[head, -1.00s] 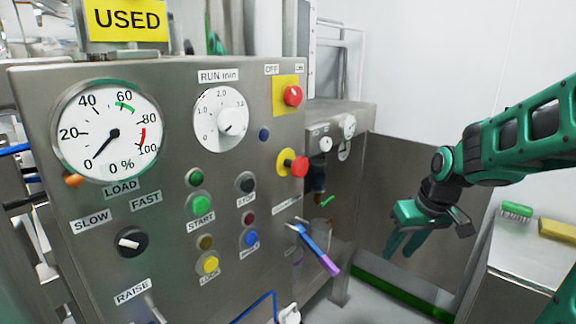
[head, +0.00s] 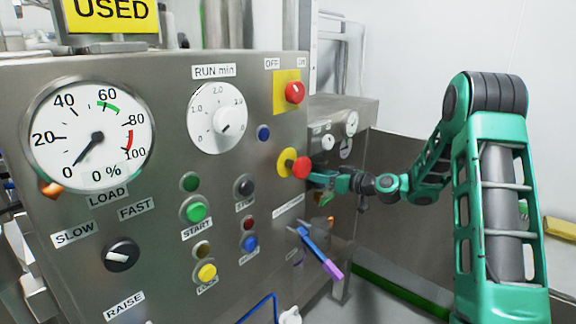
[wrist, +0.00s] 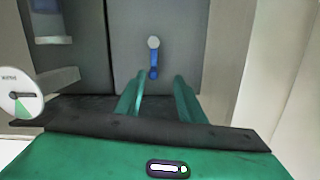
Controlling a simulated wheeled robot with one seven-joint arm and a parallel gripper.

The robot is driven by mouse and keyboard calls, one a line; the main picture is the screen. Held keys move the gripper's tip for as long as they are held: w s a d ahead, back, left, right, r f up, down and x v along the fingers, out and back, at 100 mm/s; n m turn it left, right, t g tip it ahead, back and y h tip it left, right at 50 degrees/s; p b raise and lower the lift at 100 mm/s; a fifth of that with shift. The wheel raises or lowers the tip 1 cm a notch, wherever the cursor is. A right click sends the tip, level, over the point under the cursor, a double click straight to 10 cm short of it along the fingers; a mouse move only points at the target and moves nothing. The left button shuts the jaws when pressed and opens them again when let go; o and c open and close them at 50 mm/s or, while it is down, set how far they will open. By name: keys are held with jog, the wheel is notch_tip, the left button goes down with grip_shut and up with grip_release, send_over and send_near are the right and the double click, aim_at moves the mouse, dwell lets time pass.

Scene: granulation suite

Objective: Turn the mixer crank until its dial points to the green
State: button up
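In the wrist view the crank (wrist: 154,60) is a short blue arm with a pale round end, in front of a grey panel. The white dial (wrist: 20,95) is at the left edge; its dark pointer lies sideways, above a green sector at the lower side. My gripper (wrist: 158,80) has its two green fingers apart, with nothing between them; the crank is ahead of the gap, seemingly not touched. In the head view my gripper (head: 318,180) is at the far cabinet, partly behind the red knob. I cannot make out the crank there.
The near steel panel (head: 160,285) carries a load gauge (head: 92,135), a run timer (head: 217,118), buttons and a red knob (head: 301,167) close to my gripper. A blue-and-purple lever (head: 318,250) sticks out below. Small white gauges (head: 351,123) are on the far cabinet.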

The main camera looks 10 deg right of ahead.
jog(key=shift+m+t, duration=0.3)
jog(key=shift+t, duration=0.5)
jog(key=x, duration=0.8)
jog(key=d+r+x, duration=0.1)
jog(key=x, duration=0.2)
jog(key=shift+w+a, duration=0.3)
jog(key=shift+w, duration=0.35)
jog(key=shift+c, duration=0.6)
grip_shut()
